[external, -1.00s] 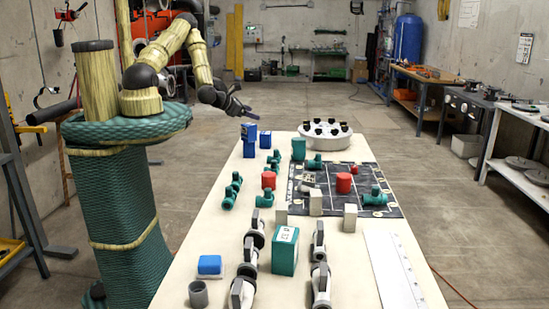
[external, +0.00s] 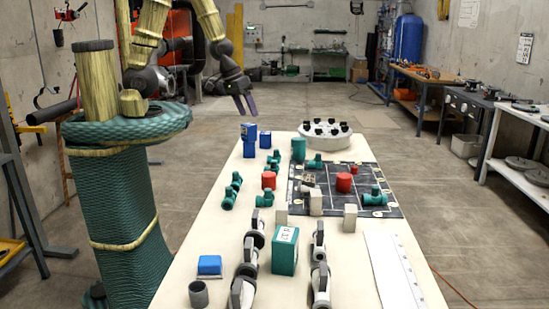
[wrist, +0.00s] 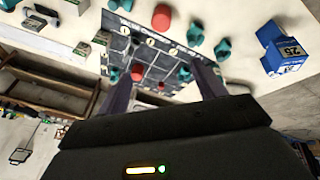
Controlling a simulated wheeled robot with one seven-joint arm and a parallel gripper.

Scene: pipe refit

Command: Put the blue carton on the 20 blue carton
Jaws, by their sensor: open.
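Blue cartons stand at the table's far left corner. One blue carton (external: 249,131) appears to rest on top of another blue carton (external: 250,149), slightly turned to it. A third blue carton (external: 265,140) stands just to their right. In the wrist view a numbered blue carton (wrist: 287,57) shows at the upper right with another blue one against it; its number is blurred. My gripper (external: 248,108) is above and behind the cartons, fingers pointing down, apart from them. In the wrist view its fingers (wrist: 163,90) are spread with nothing between them.
A dark marked mat (external: 340,200) holds red cylinders and teal pipe fittings. A white round tray (external: 328,142) with black-topped items stands at the far end. A green carton (external: 285,252), grey valves and a blue block (external: 209,264) are at the near end.

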